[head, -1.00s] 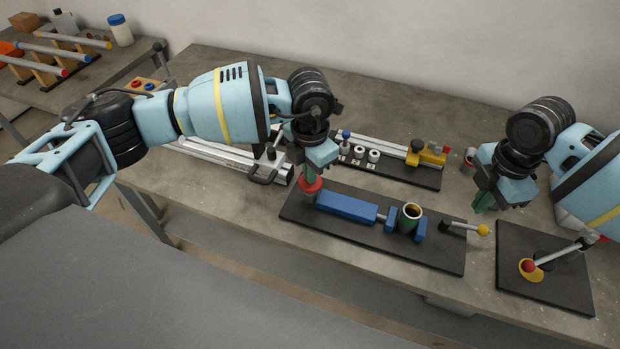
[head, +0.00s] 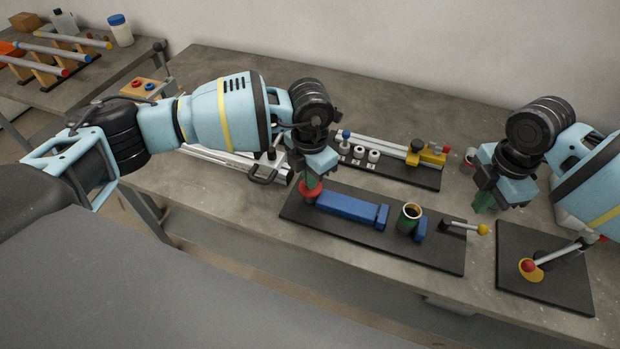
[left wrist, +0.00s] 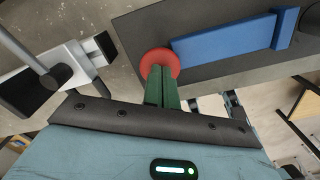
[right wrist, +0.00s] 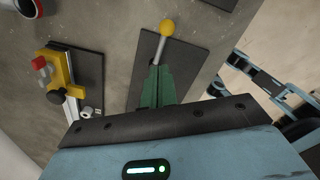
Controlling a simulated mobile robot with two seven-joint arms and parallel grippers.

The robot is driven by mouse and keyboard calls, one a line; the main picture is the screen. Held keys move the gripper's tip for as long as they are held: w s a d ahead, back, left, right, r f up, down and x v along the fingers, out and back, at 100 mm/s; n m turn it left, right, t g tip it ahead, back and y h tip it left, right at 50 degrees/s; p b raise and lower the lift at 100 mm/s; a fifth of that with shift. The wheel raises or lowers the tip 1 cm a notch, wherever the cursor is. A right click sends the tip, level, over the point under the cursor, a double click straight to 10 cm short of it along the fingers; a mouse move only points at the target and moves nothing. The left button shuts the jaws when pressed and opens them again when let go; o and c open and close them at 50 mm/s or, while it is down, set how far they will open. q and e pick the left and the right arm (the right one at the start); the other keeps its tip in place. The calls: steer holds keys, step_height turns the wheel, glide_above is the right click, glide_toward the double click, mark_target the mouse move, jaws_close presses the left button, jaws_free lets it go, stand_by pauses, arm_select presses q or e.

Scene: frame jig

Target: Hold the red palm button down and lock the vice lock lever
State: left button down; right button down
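The red palm button (head: 310,191) sits at the left end of the dark vice plate (head: 293,212). My left gripper (head: 311,182) is shut with its green fingertips on the button's top; the left wrist view shows the button (left wrist: 160,66) at the fingertips. The blue vice (head: 346,207) has its sliding jaw (head: 382,217) apart from the green can (head: 405,222), which stands by the fixed jaw (head: 420,230). The lock lever (head: 460,226) has a yellow knob (head: 483,230). My right gripper (head: 484,207) looks shut and empty above and behind it; its fingers hide part of the lever in the right wrist view (right wrist: 159,67).
A second dark plate (head: 560,285) with a red-knobbed lever (head: 528,266) lies to the right. Behind the vice stands a fixture with a yellow clamp (head: 432,156). A grey clamp rail (head: 225,157) lies left of it. A small cup (head: 469,157) stands near my right gripper.

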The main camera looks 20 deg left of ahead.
steer(key=c, duration=2.1)
jaws_free()
steer(key=shift+f, duration=0.2)
steer(key=shift+c, duration=0.2)
steer(key=o, duration=0.6)
steer(key=shift+o, duration=0.2)
steer(key=shift+y, duration=0.5)
steer(key=m+t+y, duration=0.2)
steer(key=m+y, duration=0.2)
steer(key=m, duration=0.1)
glide_toward(469, 228)
steer(key=x, duration=0.8)
jaws_close()
